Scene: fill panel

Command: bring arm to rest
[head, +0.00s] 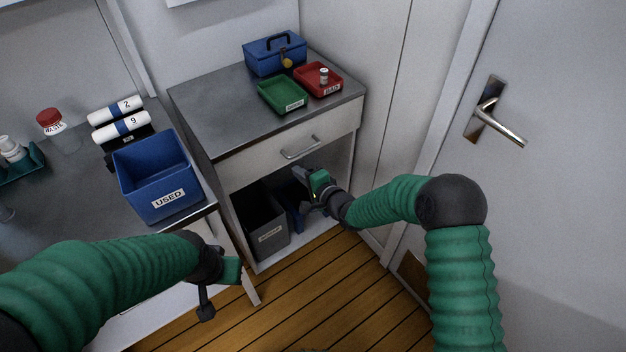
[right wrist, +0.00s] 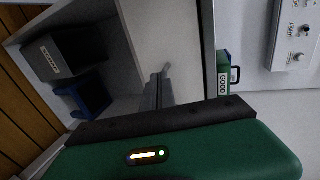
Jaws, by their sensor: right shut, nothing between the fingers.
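My right arm comes in from the right in the head view. Its gripper (head: 303,190) is at the open lower space of the grey-topped cabinet, below the drawer handle. In the right wrist view the fingers (right wrist: 158,90) are together with nothing between them. My left arm comes in from the lower left. Its gripper (head: 217,290) hangs low in front of the desk, beside the desk leg, and its finger gap is not clear.
The cabinet (head: 200,98) carries a green tray (head: 283,96), a red tray (head: 329,86) with a small bottle, and a blue toolbox (head: 262,59). A grey bin (head: 266,232) stands inside below. A blue USED bin (head: 156,181) stands on the desk. A door (head: 540,190) is at right.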

